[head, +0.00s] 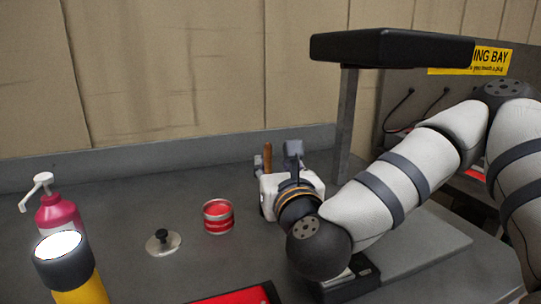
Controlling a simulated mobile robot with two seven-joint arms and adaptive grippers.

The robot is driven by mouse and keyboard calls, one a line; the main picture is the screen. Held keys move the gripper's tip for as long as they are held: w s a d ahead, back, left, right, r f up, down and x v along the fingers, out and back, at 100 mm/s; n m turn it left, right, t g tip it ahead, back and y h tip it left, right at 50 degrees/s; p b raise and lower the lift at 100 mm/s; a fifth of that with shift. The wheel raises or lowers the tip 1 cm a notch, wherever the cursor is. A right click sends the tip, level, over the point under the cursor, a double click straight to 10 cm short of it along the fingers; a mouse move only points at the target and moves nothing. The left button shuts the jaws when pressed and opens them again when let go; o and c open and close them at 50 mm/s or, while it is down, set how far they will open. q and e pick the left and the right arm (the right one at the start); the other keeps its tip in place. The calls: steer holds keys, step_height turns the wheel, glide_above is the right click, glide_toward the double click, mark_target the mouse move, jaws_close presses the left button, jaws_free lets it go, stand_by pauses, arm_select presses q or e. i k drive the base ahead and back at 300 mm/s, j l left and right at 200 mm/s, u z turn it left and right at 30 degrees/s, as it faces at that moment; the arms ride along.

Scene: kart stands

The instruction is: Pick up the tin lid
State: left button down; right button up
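The tin lid (163,243), a pale round disc with a black knob, lies flat on the grey worktop, left of centre. A red tin (218,217) with a pale band stands upright just right of it. My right gripper (277,160) is beyond and to the right of the tin, pointing away from the camera. Its two fingers look spread apart, and it is clear of the lid. A brown upright handle (267,155) shows between the fingers; I cannot tell whether it touches them. My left gripper is not in view.
A pink pump bottle (58,215) and a yellow torch (78,278) with a lit top stand at the left. A red-topped tray (240,297) lies at the front edge. A black shelf (390,48) on a post overhangs the right. Worktop behind the lid is clear.

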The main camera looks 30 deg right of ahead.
mark_target(164, 242)
steer(key=k+j, duration=0.3)
steer(key=k, duration=0.15)
steer(key=k+j, duration=0.25)
steer(key=k, duration=0.2)
steer(key=k+j, duration=0.3)
steer(key=k, duration=0.2)
